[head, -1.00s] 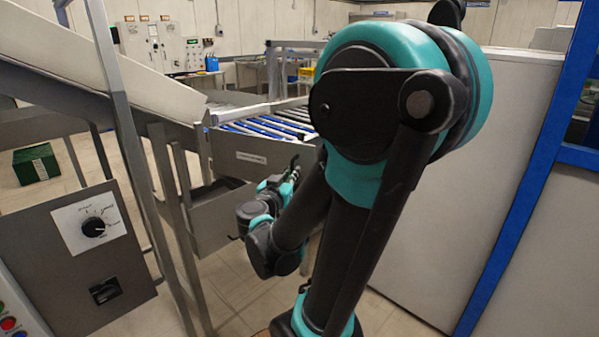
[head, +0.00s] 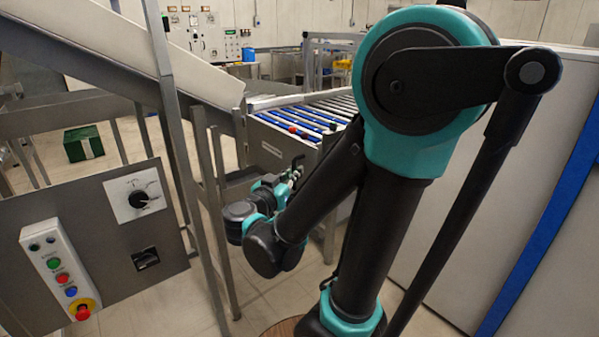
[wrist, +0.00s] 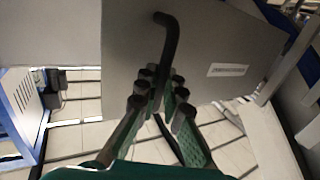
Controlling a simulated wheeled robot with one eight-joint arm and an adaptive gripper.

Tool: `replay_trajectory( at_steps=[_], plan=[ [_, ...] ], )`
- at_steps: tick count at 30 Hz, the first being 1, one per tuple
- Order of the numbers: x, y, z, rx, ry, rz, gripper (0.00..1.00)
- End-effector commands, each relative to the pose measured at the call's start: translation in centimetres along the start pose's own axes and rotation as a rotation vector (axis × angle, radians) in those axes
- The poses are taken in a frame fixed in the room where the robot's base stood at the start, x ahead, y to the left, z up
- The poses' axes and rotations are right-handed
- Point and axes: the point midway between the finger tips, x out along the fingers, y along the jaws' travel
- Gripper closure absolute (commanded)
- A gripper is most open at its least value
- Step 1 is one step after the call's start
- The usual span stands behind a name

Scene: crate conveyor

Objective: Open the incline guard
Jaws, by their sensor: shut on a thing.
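The grey guard panel (head: 264,135) with a small white label is on the side of the roller conveyor, near the foot of the incline. In the wrist view the panel (wrist: 200,45) fills the upper middle, with a bent black handle (wrist: 169,38) in front of it. My gripper (wrist: 160,92) is shut on the lower end of this handle. In the head view my gripper (head: 295,165) is small and dark beside the panel, and my arm hides part of the area. I cannot tell how far the panel is swung.
The incline chute (head: 130,45) slopes down from the upper left. Grey frame posts (head: 170,110) stand left of my gripper. A control panel (head: 95,235) with a knob and an emergency stop is at front left. A tall white cabinet (head: 530,150) stands close on the right. A green box (head: 83,144) lies behind.

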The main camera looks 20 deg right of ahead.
Motion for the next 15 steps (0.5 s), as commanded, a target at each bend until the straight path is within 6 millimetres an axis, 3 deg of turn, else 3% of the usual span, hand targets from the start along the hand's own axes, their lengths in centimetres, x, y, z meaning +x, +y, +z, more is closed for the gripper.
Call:
replay_trajectory(
  at_steps=[12,13,15],
  plan=[
    [-0.09,-0.27,-0.07,-0.001,0.001,-0.003,1.00],
    [-0.09,-0.27,-0.07,-0.001,0.001,-0.003,0.90],
    [-0.09,-0.27,-0.06,-0.001,0.001,-0.003,0.82]
  ],
)
